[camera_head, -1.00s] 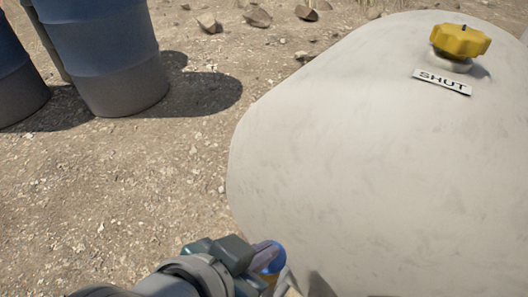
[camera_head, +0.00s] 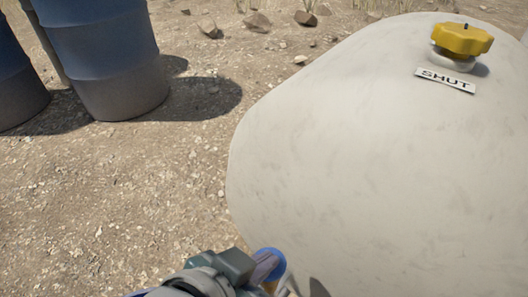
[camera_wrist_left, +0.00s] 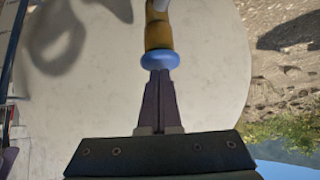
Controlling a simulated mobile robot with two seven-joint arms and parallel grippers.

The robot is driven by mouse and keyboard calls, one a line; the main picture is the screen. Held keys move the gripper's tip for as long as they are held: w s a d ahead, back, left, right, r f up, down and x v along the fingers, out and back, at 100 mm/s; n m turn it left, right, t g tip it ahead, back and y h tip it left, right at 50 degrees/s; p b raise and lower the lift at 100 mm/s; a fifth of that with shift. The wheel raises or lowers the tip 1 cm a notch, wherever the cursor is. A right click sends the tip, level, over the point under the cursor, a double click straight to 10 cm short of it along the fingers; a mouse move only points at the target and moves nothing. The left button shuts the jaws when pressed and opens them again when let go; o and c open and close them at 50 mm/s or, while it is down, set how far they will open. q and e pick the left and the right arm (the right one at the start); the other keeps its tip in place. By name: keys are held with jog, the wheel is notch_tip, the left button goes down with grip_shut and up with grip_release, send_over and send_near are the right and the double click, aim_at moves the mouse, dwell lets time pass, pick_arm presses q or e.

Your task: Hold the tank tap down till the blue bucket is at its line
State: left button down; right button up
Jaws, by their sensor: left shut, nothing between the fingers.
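The pale tank (camera_head: 360,150) fills the right of the head view. Its tap shows at the bottom of that view as a blue knob (camera_head: 272,253) with a bit of yellow-brass below it. In the left wrist view the tap has a brass body (camera_wrist_left: 158,35) and a round blue knob (camera_wrist_left: 160,60). My left gripper (camera_head: 264,269) is shut and empty. Its fingertips (camera_wrist_left: 160,73) are at the blue knob and appear to touch it. Whether the knob is pressed cannot be told. The blue bucket cannot be made out. My right gripper is not in view.
A yellow cap (camera_head: 461,40) with a label reading SHUT (camera_head: 446,80) is on top of the tank. Blue-and-grey barrels (camera_head: 105,60) stand at the upper left. Stones lie at the back; the gravel ground between is open.

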pick_arm(q)
jog(key=shift+r+p, duration=0.3)
jog(key=shift+p, duration=0.2)
notch_tip(320, 180, up, 5)
jog(key=p, duration=0.5)
jog(key=shift+f, duration=0.15)
jog(key=p+v, duration=0.4)
jog(key=v, duration=0.5)
jog(key=shift+s+a+f, duration=0.25)
jog(key=shift+s+f, duration=0.05)
jog(key=shift+s, duration=0.05)
